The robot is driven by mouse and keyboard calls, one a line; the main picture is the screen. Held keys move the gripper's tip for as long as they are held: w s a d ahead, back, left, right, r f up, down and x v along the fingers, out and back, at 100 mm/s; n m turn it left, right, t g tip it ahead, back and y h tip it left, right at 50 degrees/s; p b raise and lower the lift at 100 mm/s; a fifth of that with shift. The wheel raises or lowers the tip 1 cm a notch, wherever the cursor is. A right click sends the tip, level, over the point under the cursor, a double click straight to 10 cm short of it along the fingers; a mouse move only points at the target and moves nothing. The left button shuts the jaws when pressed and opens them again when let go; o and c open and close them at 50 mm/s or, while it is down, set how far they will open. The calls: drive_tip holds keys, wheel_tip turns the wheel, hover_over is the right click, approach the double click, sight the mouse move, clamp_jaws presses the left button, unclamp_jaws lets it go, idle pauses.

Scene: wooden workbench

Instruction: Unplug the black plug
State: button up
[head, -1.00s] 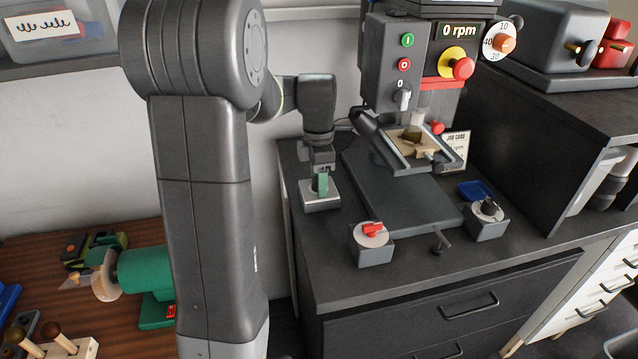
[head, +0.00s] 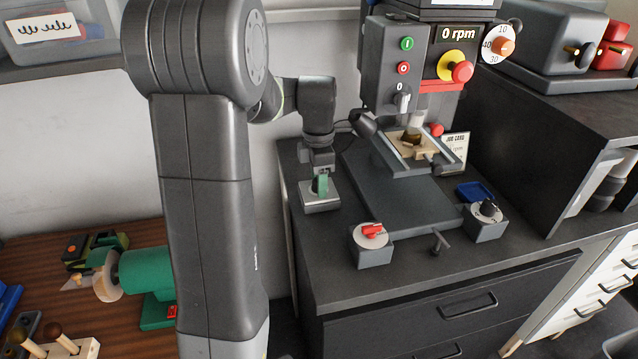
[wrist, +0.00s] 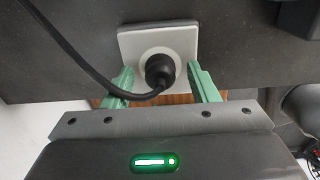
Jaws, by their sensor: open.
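The black plug (wrist: 158,70) sits in a round white socket on a light square plate (wrist: 186,38) in the wrist view. Its black cord (wrist: 82,66) runs off to the upper left. My gripper (wrist: 160,84) is open, with one green finger on each side of the plug. A gap shows between the plug and the right finger; the cord passes over the left finger. In the head view my gripper (head: 320,186) is low over the socket plate (head: 322,206) at the bench's left end, and the plug is hidden behind it.
A drill press (head: 405,65) reading 0 rpm stands to the right. Boxes with a red switch (head: 372,232) and a black knob (head: 488,210) stand on the dark bench top (head: 340,270). A blue tray (head: 472,190) lies near the black knob.

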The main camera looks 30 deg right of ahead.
clamp_jaws()
drive_tip(key=shift+r+p, duration=2.6)
drive_tip(key=shift+r, duration=0.4)
